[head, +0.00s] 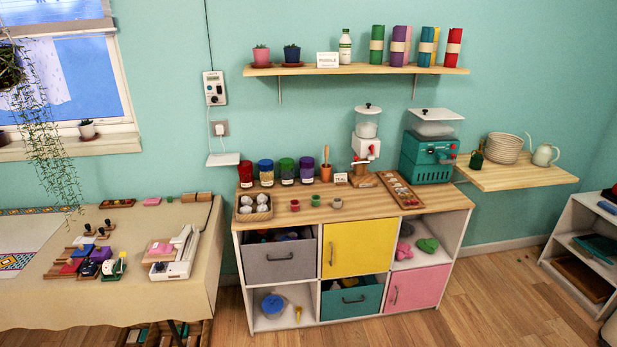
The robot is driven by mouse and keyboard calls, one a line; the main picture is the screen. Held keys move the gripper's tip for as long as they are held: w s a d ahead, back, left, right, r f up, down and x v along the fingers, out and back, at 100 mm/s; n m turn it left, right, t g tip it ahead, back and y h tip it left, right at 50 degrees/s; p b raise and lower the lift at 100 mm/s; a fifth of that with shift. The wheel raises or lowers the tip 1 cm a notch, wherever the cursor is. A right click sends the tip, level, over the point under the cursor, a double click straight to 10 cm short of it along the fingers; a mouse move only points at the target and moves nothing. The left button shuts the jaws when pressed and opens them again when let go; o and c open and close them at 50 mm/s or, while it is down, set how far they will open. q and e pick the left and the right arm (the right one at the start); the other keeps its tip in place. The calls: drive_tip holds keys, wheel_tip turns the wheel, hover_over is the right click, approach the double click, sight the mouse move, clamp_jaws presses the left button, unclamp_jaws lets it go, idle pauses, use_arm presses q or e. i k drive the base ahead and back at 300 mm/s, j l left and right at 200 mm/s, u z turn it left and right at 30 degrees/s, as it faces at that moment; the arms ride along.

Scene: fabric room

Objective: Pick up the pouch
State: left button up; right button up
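I cannot clearly make out a pouch in the head view. Small soft-looking items, one green (428,245) and one pink (403,250), lie in the upper right open compartment of the cabinet (345,217). On the cloth-covered table (130,301) at the left are small coloured items, among them a purple one (101,254) and a red one (70,267); they are too small to identify surely. Neither of my grippers is in view.
A white machine (177,262) stands on the table's right part. The cabinet top holds jars, a tray (401,190) and a green machine (430,154). A low white shelf (580,238) stands at the right. The wooden floor (480,300) in front is clear.

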sight(315, 201)
drive_tip(key=i+z, duration=0.1)
drive_tip(key=i, duration=0.45)
drive_tip(key=i+j+z, duration=0.1)
drive_tip(key=i, duration=0.45)
drive_tip(key=i+j+z, duration=0.1)
drive_tip(key=i, duration=0.45)
drive_tip(key=i+j+z, duration=0.15)
drive_tip(key=i+j, duration=0.15)
drive_tip(key=i, duration=0.25)
